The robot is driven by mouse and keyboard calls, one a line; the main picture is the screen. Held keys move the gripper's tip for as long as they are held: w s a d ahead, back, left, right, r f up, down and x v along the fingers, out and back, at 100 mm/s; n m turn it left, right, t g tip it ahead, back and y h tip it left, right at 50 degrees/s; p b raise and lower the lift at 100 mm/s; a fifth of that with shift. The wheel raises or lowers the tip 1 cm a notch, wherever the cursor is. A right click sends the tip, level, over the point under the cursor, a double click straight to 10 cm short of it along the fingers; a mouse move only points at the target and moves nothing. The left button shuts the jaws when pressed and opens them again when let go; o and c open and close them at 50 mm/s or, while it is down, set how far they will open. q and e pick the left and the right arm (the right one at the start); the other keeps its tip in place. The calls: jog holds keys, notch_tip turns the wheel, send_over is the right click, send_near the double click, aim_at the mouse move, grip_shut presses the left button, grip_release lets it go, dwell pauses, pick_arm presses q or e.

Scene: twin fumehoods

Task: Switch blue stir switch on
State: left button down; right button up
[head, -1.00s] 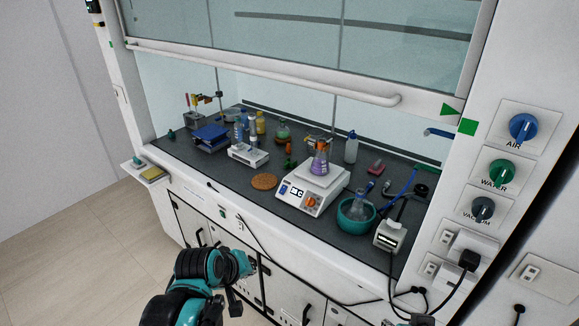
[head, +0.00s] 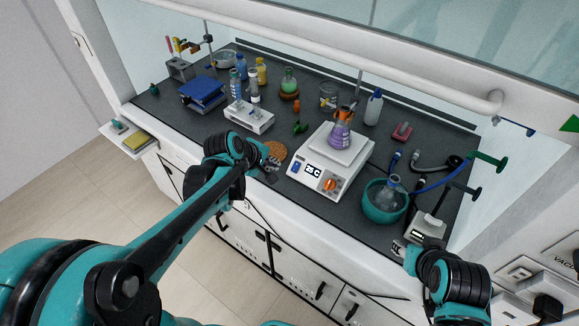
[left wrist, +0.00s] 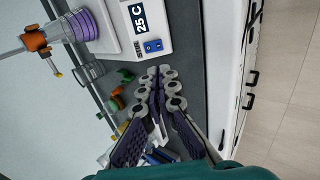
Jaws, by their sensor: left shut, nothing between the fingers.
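The white stirring hotplate (head: 345,170) stands on the dark bench and carries a flask of purple liquid (head: 341,130). Its front panel has a display, an orange knob (head: 330,185) and a small blue switch (head: 296,168). The blue switch (left wrist: 153,46) is clear in the left wrist view, beside the display reading 25 C. My left gripper (head: 270,174) is at the bench's front edge, just left of the hotplate. In the left wrist view its fingers (left wrist: 160,82) are together, empty, and apart from the switch. My right gripper (head: 402,249) is at the lower right, its fingers unclear.
A cork ring (head: 275,150) lies left of the hotplate. A teal bowl with a flask (head: 385,203) stands to its right. A white balance-like device (head: 249,118) and a blue box (head: 203,93) are farther left. The hood sash (head: 400,70) hangs above the bench.

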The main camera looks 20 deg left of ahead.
aim_at(293, 171)
pick_arm(q)
jog(key=b+x, duration=0.5)
jog(key=x, duration=0.9)
jog(key=shift+f, duration=0.1)
jog(key=shift+w+f+b, duration=0.1)
jog(key=shift+f+b, duration=0.25)
jog(key=shift+r, duration=0.1)
jog(key=shift+r+p, duration=0.7)
jog(key=shift+r, duration=0.1)
